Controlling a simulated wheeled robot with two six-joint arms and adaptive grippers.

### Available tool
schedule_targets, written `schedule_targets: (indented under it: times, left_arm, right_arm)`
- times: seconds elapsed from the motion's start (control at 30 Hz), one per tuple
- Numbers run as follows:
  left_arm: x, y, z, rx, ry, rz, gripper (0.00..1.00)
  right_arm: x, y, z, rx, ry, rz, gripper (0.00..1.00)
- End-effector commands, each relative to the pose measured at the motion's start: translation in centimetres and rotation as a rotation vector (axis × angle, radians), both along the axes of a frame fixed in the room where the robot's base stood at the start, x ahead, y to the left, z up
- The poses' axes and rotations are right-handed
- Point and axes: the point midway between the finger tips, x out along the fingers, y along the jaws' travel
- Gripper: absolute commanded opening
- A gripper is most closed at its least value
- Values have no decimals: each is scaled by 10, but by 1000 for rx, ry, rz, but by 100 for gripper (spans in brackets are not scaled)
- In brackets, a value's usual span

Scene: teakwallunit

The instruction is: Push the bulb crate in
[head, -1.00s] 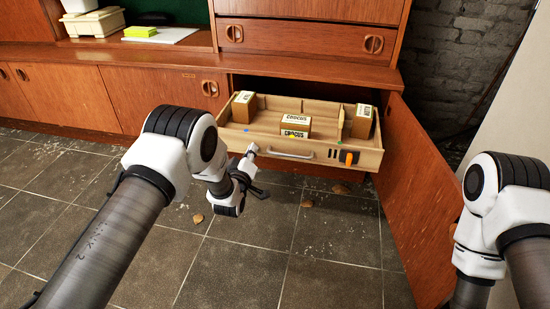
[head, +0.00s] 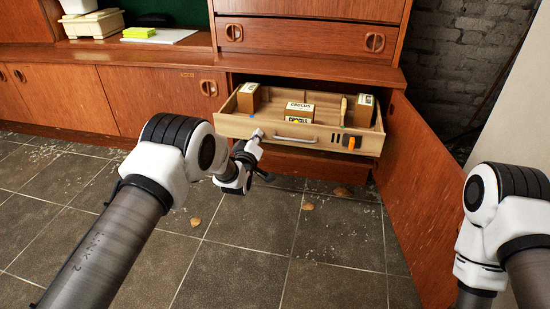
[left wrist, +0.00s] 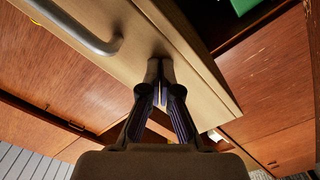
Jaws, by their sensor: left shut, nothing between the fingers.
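The bulb crate (head: 335,143) is a light wooden, drawer-like box partly out of the open lower bay of the teak cabinet. It has a grey bar handle (head: 293,143) on its front board and several small brown boxes inside. My left gripper (head: 257,137) is shut and empty at the front board, left of the handle. In the left wrist view its closed fingertips (left wrist: 160,72) meet the crate's front board (left wrist: 120,75); actual contact is hard to confirm. The handle (left wrist: 80,30) lies at upper left there. My right gripper is out of view; only its arm shows.
An open cabinet door (head: 415,195) stands to the right of the crate. A closed drawer (head: 295,37) is above the bay. The tiled floor (head: 250,235) is mostly clear apart from small brown scraps.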

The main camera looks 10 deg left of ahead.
Motion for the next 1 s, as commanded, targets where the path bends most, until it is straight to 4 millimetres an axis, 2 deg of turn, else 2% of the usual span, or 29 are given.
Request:
schedule_targets:
  times: [0.03, 0.2, 0.53, 0.63, 0.8, 1.0]
  left_arm:
    - [5, 0, -5, 0, -1, 0, 0]
    - [22, -1, -4, 0, -1, 0, 0]
    - [25, -1, 0, 0, 1, 0, 0]
    - [30, -1, -3, 0, -1, 0, 0]
    - [48, -1, -6, -1, -2, 1, 0]
    - [70, -2, -3, -1, -2, 1, 0]
  right_arm:
    - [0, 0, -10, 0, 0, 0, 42]
    - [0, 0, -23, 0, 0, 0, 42]
    - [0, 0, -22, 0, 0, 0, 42]
    - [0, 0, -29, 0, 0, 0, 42]
    - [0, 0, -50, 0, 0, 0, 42]
    - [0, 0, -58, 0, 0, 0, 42]
